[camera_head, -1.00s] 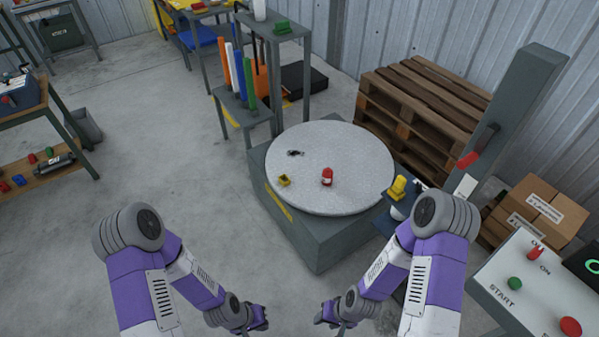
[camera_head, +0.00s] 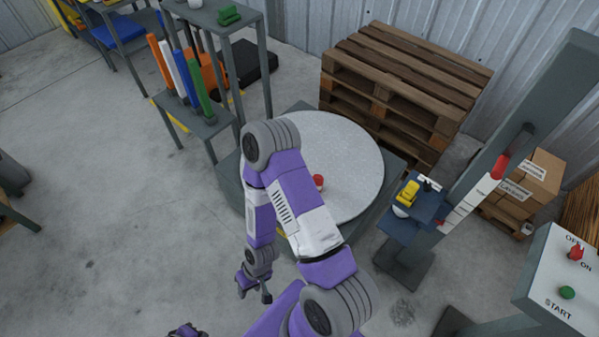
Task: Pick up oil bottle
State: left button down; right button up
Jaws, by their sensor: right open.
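A small red bottle-like thing (camera_head: 318,181), which may be the oil bottle, stands on the round grey turntable (camera_head: 352,160). My right arm crosses in front and hides part of it and the turntable's left side. My right gripper (camera_head: 254,291) hangs low, in front of the turntable's base, open and empty. It is well apart from the red thing, down and to its left.
A small blue stand (camera_head: 418,210) with a yellow thing (camera_head: 408,192) is right of the turntable. Wooden pallets (camera_head: 405,85) stand behind. A rack with coloured tubes (camera_head: 187,82) is at the back left. A control panel (camera_head: 560,275) is at right. The left floor is clear.

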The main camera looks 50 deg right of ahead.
aim_at(318, 178)
jog(key=z, duration=0.75)
jog(key=i, duration=0.95)
jog(key=z, duration=1.05)
